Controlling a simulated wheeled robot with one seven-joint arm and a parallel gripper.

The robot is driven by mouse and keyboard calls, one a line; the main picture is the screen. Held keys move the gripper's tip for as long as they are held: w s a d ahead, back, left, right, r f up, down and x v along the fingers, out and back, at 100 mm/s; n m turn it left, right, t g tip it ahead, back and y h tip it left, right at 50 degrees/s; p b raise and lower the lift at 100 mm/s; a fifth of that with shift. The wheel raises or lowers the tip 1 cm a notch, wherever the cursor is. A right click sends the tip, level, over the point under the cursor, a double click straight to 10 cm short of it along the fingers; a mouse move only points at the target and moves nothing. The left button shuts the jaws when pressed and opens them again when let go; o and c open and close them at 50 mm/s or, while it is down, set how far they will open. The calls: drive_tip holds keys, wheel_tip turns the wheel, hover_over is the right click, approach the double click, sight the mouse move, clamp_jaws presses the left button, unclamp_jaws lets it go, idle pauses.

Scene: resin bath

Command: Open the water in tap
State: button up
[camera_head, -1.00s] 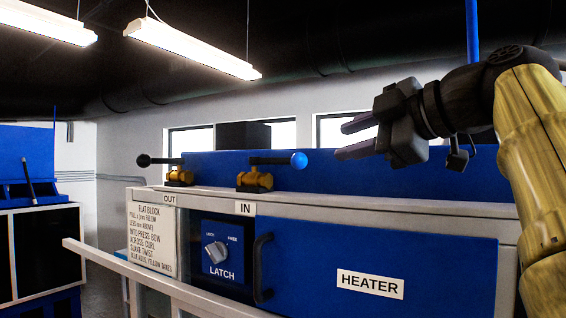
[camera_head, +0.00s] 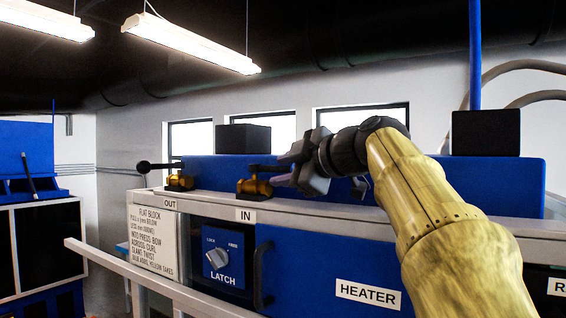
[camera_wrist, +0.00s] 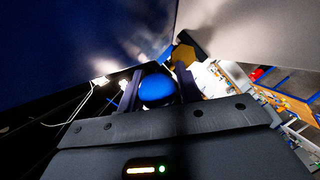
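The IN tap is a brass-yellow valve (camera_head: 256,186) on the white ledge above the IN label (camera_head: 245,215). Its lever runs to the right, and its end is hidden behind my gripper (camera_head: 290,172) in the head view. In the wrist view, the lever's blue ball knob (camera_wrist: 157,89) sits between the two dark fingers of my gripper (camera_wrist: 157,80). The fingers look spread, one on each side of the ball; I cannot tell whether they touch it. The yellow valve body (camera_wrist: 183,58) shows just beyond the ball.
The OUT tap (camera_head: 179,181), with a black-knobbed lever, stands to the left on the same ledge. Below are the LATCH dial panel (camera_head: 222,255), a black door handle (camera_head: 262,275) and the blue HEATER door (camera_head: 320,262). A blue wall (camera_head: 440,178) stands behind the taps. A pale rail (camera_head: 140,285) runs in front.

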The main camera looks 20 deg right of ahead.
drive_tip(key=shift+w+a+f, duration=0.1)
drive_tip(key=shift+w+a, duration=0.05)
drive_tip(key=shift+w, duration=0.1)
clamp_jaws()
